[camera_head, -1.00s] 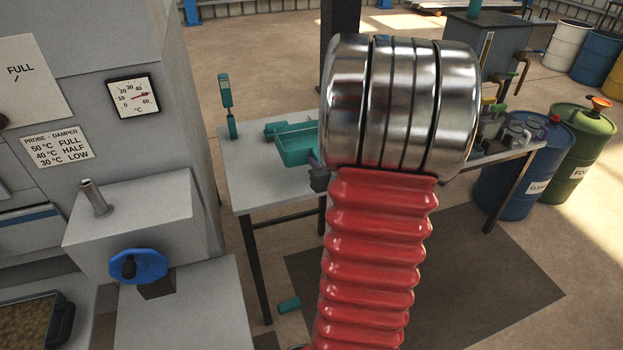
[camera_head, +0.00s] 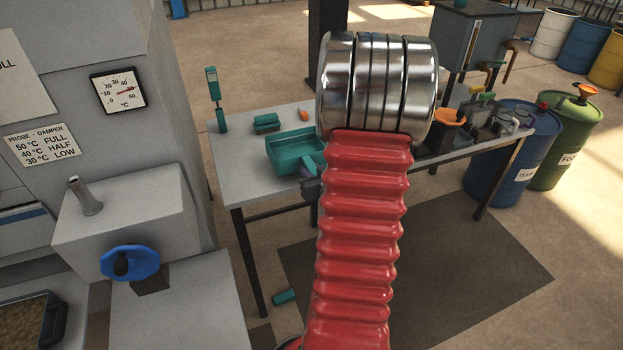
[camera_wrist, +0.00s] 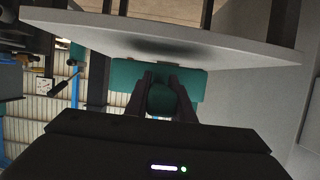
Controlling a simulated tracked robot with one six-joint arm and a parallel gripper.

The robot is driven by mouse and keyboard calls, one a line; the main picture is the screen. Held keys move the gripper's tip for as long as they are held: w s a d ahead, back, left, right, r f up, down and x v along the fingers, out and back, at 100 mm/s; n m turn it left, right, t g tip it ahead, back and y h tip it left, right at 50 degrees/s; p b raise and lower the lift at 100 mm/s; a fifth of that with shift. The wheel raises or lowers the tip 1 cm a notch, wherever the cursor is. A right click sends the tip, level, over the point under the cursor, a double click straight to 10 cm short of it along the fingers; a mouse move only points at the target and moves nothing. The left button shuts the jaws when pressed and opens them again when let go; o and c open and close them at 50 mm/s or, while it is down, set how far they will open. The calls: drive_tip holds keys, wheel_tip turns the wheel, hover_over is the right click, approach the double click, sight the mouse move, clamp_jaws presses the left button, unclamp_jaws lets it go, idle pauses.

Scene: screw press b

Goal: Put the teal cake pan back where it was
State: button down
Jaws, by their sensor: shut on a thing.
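The teal cake pan (camera_head: 284,160) is a shallow rectangular pan with a handle, over the left part of the grey table (camera_head: 243,190) in the head view. My gripper (camera_head: 311,180) is at the pan's near right side, shut on its handle. My red arm and its metal joint hide part of the gripper and the pan's right end. In the wrist view the teal pan (camera_wrist: 190,86) shows beyond my gripper (camera_wrist: 163,92), with the teal handle between the dark fingers. A soft shadow lies on the grey surface beside it. The exact gap to the table is unclear.
On the table stand an upright teal tool (camera_head: 214,100), a small teal block (camera_head: 266,123) behind the pan and a small orange piece (camera_head: 303,115). A dark pot with an orange top (camera_head: 450,117) is right of my arm. A grey machine (camera_head: 130,215) is at left.

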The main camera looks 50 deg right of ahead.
wheel_tip(320, 180, down, 4)
drive_tip(key=shift+r, duration=0.25)
drive_tip(key=c, duration=1.5)
unclamp_jaws()
drive_tip(key=shift+f, duration=0.1)
drive_tip(key=shift+c, duration=0.2)
drive_tip(key=v, duration=0.7)
drive_tip(key=shift+s+r, duration=0.2)
drive_tip(key=shift+w+d, duration=0.1)
drive_tip(key=shift+w, duration=0.05)
